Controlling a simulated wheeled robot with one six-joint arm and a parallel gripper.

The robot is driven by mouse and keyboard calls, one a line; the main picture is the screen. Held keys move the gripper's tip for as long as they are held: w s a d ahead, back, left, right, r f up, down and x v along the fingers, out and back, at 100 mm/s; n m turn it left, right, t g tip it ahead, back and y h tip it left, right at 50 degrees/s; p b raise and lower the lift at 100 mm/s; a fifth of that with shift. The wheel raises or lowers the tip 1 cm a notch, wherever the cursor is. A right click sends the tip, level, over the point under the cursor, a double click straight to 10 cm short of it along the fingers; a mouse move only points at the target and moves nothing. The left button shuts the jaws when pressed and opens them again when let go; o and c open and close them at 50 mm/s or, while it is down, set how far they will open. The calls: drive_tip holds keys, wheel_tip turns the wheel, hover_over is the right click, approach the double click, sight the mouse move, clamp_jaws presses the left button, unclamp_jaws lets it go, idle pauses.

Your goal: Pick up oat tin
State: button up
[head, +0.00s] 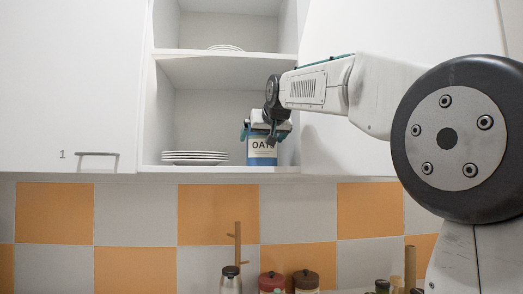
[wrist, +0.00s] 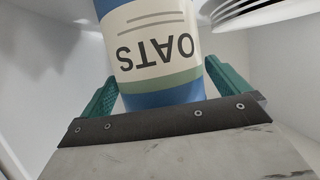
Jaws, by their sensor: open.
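The oat tin (head: 262,152) is a blue and cream tin labelled OATS. It stands upright on the lower shelf of the open cupboard, near its right side. My gripper (head: 267,131) is at the tin's upper part in the head view. In the wrist view the tin (wrist: 155,50) appears upside down, with its label facing the camera. The green fingers of my gripper (wrist: 160,92) are open, one on each side of the tin. I cannot tell whether either finger touches it.
A stack of plates (head: 195,158) sits on the lower shelf left of the tin; its edges show in the wrist view (wrist: 262,14). More plates (head: 225,47) lie on the upper shelf (head: 190,55). The cupboard's right wall is close. Jars (head: 306,281) and a bottle (head: 231,281) stand below.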

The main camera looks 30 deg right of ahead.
drive_tip(key=c, duration=1.3)
drive_tip(key=shift+r, duration=0.15)
